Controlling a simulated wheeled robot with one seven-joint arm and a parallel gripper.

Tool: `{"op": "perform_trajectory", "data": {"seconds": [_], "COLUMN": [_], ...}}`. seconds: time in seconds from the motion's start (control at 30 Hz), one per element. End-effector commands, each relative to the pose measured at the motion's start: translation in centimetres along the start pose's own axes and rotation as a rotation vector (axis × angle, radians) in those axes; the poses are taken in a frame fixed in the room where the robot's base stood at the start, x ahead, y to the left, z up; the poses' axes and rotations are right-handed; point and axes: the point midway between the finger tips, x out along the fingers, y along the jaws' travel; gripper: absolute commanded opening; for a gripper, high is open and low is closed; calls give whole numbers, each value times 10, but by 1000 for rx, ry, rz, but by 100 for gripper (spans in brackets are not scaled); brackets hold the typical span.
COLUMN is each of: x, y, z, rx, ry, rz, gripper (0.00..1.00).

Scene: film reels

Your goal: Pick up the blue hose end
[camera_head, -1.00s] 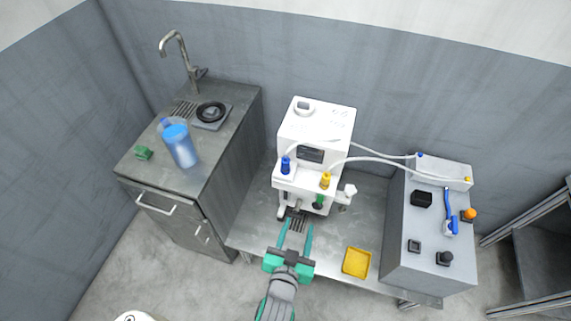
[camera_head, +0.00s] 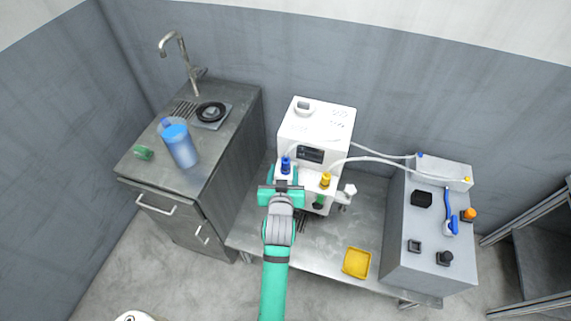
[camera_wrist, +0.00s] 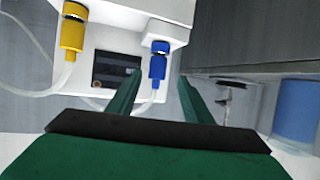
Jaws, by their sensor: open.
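The blue hose end (camera_head: 286,164) sits upright at the front left of the white machine (camera_head: 318,128). In the wrist view the blue hose end (camera_wrist: 158,63) appears just beyond the fingertips, in line with the gap between them, with a clear hose running from it. My gripper (camera_head: 284,175) is open right in front of it; in the wrist view the gripper (camera_wrist: 158,82) shows two green fingers apart with nothing held. Whether a finger touches the hose end cannot be told. My wrist hides the machine's lower left front in the head view.
A yellow hose end (camera_head: 325,180) stands close to the right on the same machine. It also shows in the wrist view (camera_wrist: 73,30). A yellow tray (camera_head: 356,262) lies on the metal table. A grey control box (camera_head: 425,255) stands at right, a sink counter (camera_head: 225,125) at left.

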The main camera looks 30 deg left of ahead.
Motion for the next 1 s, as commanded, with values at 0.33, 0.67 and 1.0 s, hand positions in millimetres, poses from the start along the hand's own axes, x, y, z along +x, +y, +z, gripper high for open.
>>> {"op": "perform_trajectory", "data": {"seconds": [0.33, 0.67, 1.0], "x": [29, 63, 63], "y": [3, 5, 5], "z": [1, 1, 2], "rx": [-1, 0, 1], "ry": [0, 1, 1], "rz": [0, -1, -1], "gripper": [46, 46, 17]}}
